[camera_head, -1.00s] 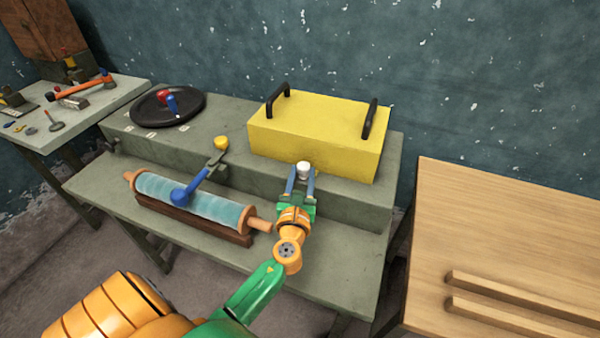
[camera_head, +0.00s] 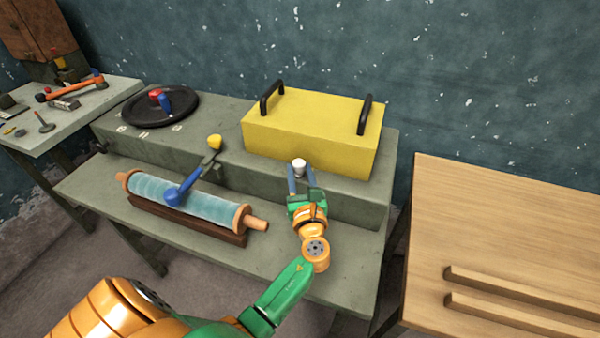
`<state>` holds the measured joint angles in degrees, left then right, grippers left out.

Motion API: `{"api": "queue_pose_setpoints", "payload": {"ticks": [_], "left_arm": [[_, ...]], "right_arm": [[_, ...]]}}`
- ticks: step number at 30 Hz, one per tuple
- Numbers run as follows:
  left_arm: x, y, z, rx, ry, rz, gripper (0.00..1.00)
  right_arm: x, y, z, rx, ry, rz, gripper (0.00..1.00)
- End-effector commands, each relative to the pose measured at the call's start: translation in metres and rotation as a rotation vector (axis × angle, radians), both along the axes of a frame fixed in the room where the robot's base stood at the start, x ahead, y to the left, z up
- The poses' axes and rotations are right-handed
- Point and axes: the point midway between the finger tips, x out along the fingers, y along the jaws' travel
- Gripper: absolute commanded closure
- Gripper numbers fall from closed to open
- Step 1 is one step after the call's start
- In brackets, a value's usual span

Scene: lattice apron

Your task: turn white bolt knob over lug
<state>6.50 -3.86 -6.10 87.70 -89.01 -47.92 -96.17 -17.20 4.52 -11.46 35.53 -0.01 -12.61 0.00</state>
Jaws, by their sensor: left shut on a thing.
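The white bolt knob (camera_head: 299,166) shows at the front of the yellow box (camera_head: 311,130), low on its front face. My left gripper (camera_head: 301,177) reaches up from the front of the bench, its two fingers around the knob, and is shut on it. The bolt's shaft and the lug are hidden or too small to make out behind the fingers and knob. My right gripper is not in the view.
A black disc (camera_head: 160,107) lies at the back left. A wooden table (camera_head: 500,230) stands at right.

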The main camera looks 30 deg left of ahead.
Motion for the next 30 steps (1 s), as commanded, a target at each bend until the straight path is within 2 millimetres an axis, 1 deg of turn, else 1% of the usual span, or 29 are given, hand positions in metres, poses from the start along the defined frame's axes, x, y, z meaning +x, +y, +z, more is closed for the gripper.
{"api": "queue_pose_setpoints", "payload": {"ticks": [1,2,3,12,14,18,21,25,30], "left_arm": [[0.000,0.000,0.000,-0.001,0.000,0.000,1.00],[0.000,0.000,0.000,-0.001,0.000,0.000,0.53],[0.000,0.000,0.000,-0.001,0.001,0.000,0.46],[-0.002,-0.002,0.000,0.000,0.000,-0.001,0.46],[-0.008,-0.007,-0.001,-0.001,0.001,-0.001,0.46],[-0.031,-0.028,-0.003,-0.002,0.002,-0.002,0.46],[-0.045,-0.040,-0.003,-0.003,0.002,-0.001,0.46],[-0.053,-0.047,-0.001,-0.001,0.001,0.000,0.46],[-0.053,-0.047,0.000,0.000,0.000,0.000,0.46]], "right_arm": [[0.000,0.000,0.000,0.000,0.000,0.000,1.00],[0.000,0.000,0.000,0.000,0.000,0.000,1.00],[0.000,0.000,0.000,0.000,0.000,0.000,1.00],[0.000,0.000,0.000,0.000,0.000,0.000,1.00],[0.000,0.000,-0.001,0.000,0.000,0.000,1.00],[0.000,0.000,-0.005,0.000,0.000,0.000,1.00],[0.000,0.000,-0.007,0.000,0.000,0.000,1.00],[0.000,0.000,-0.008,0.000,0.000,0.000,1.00],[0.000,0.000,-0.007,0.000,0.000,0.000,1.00]]}}
